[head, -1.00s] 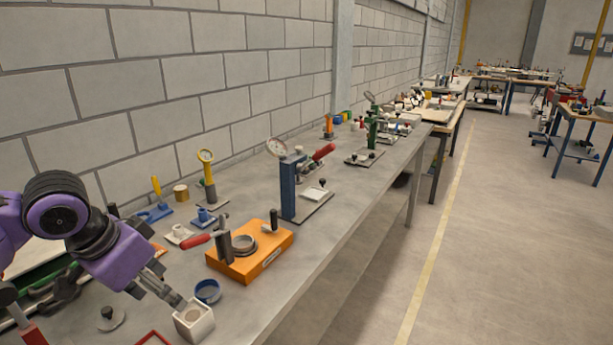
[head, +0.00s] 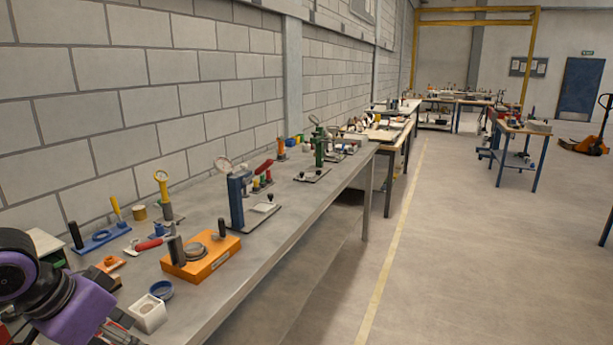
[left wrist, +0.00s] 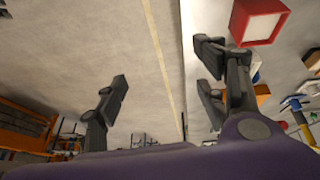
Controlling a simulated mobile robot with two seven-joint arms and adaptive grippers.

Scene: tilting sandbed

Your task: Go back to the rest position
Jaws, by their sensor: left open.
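My left arm's purple links (head: 75,310) fill the lower left of the head view. My left gripper (left wrist: 163,78) shows in the left wrist view with its dark fingers wide apart and nothing between them. Behind the fingers lie grey floor and the bench edge. In the head view only part of the gripper (head: 118,326) shows at the bottom left, just left of a white square cup (head: 148,314). I cannot tell whether they touch. My right gripper is in neither view.
The grey bench (head: 280,235) holds an orange fixture (head: 199,265), a blue cap (head: 162,290), a blue stand (head: 236,203) and several small tools along the block wall. A red-rimmed box (left wrist: 258,20) shows in the left wrist view.

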